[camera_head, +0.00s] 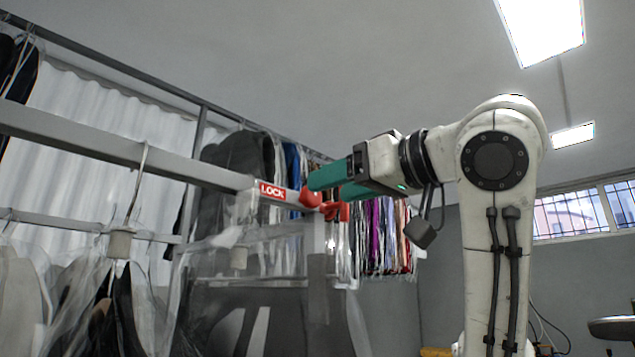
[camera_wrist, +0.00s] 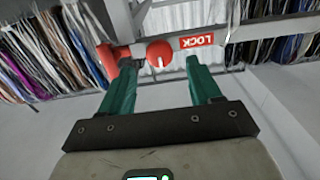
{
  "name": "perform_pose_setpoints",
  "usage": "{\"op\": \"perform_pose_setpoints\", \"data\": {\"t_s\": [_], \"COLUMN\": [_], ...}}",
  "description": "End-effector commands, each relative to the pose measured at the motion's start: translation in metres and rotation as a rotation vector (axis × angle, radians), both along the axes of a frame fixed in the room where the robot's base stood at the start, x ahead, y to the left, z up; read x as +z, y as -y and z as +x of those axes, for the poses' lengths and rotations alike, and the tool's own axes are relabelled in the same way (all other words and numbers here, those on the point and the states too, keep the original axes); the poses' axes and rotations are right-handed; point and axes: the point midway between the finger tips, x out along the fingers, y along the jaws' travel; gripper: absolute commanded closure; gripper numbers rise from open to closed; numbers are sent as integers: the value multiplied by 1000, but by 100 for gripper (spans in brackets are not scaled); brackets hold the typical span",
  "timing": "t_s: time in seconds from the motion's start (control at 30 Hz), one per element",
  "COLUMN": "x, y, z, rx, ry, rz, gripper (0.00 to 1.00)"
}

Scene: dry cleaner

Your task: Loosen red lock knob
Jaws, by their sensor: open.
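The red lock knob (camera_wrist: 160,53) is round with a white mark, on a pale rail beside a red LOCK label (camera_wrist: 196,40). In the wrist view it lies between and slightly beyond the tips of my gripper (camera_wrist: 161,66), whose teal fingers are apart with nothing held. A second red part (camera_wrist: 107,61) sits left of the left finger. In the head view my gripper (camera_head: 328,188) reaches left to the rail end, right of the LOCK label (camera_head: 272,191). Red parts (camera_head: 311,198) show by the fingertips; the fingers partly hide them, and I cannot tell whether they touch.
A metal rail (camera_head: 110,147) runs across the left. Clear-bagged garments (camera_head: 255,300) hang below the label, and a hanger (camera_head: 120,245) hangs nearer. Colourful clothes (camera_head: 385,235) hang behind my gripper. The space above my arm is free up to the ceiling.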

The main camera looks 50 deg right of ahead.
Motion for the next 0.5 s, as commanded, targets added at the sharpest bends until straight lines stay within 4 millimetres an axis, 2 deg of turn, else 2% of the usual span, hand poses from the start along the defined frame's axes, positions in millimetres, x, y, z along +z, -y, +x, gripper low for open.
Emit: {"op": "perform_pose_setpoints", "data": {"t_s": [0.1,0.2,0.5], "x": [2,2,0], "y": [0,0,0], "z": [20,33,46], "rx": [0,-1,-1], "ry": [-4,-3,1], "rz": [2,2,1], "gripper": [37,37,37]}}
